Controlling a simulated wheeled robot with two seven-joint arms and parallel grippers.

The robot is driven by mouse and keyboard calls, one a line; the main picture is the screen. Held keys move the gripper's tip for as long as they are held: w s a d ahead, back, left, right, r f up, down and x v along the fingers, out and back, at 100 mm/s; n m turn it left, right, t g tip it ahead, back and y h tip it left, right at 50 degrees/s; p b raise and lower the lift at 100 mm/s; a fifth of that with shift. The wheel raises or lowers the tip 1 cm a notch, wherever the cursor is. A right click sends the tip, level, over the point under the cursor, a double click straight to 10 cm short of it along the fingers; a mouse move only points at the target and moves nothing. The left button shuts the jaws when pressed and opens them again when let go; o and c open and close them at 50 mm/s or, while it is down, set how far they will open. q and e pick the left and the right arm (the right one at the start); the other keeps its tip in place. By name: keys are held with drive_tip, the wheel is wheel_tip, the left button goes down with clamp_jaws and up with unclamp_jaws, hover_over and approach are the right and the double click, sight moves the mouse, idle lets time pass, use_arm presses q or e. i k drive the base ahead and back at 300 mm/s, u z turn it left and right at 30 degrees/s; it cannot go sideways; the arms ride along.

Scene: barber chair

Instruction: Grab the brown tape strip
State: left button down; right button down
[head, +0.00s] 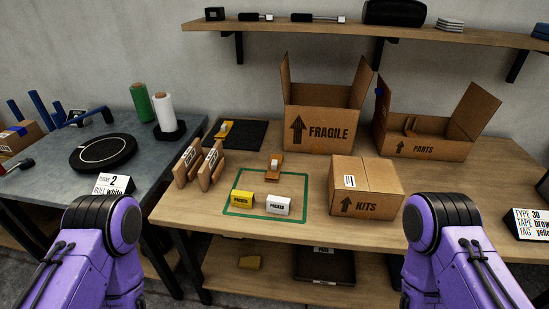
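No separate brown tape strip can be made out for sure. A similar yellow-orange one (224,129) sits at the left edge of a black mat (250,134). Both are too small to tell whether a strip hangs from them. My two purple arms show at the bottom left and bottom right, in front of the table. Neither gripper is in view.
Brown wooden stands (198,163) are left. A sign (527,223) reads TAPE brown.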

sight(272, 175)
drive_tip(key=z, duration=0.05)
drive_tip(key=k, duration=0.65)
drive_tip(key=z, duration=0.65)
drive_tip(key=i, duration=1.15)
drive_tip(key=u, duration=0.25)
